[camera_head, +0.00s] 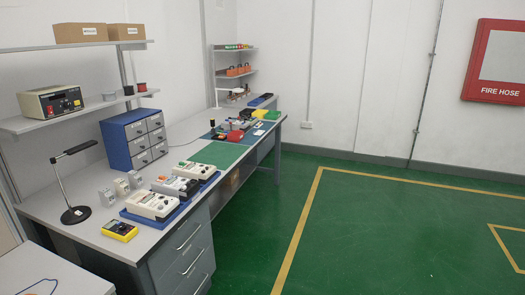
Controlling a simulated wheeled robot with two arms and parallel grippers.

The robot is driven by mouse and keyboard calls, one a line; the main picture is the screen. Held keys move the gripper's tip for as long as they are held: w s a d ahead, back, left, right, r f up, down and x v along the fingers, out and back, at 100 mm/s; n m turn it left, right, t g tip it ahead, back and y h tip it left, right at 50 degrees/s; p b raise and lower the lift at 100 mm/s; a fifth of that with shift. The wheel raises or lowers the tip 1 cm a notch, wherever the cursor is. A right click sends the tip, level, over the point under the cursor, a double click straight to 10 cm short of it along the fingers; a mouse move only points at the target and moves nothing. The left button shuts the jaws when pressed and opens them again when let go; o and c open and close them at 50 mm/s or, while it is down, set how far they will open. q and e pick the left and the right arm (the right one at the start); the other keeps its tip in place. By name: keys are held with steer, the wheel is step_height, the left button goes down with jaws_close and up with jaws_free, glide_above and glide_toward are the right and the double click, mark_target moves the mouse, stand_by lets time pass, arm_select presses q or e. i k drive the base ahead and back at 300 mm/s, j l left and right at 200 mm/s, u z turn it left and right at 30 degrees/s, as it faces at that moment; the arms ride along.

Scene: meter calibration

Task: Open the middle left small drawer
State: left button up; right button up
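A blue cabinet (115,143) with grey small drawers stands on the workbench against the wall, at the left of the head view. Its drawers sit in two columns and three rows. The middle left small drawer (139,145) looks flush with its neighbours and shut. Its handle is too small to make out clearly. Neither of my grippers is in view.
A black desk lamp (75,185) stands left of the cabinet. Small grey boxes (120,187), several meters (152,204) and a yellow multimeter (119,230) lie in front. Shelves (70,118) hang above. Green floor (380,230) to the right is open.

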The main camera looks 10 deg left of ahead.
mark_target(137, 145)
steer(key=i+u, duration=0.25)
steer(key=i, duration=0.25)
steer(key=i+l+u, duration=0.25)
steer(key=i, duration=0.25)
steer(key=i+l+u, duration=0.2)
steer(key=i, duration=0.25)
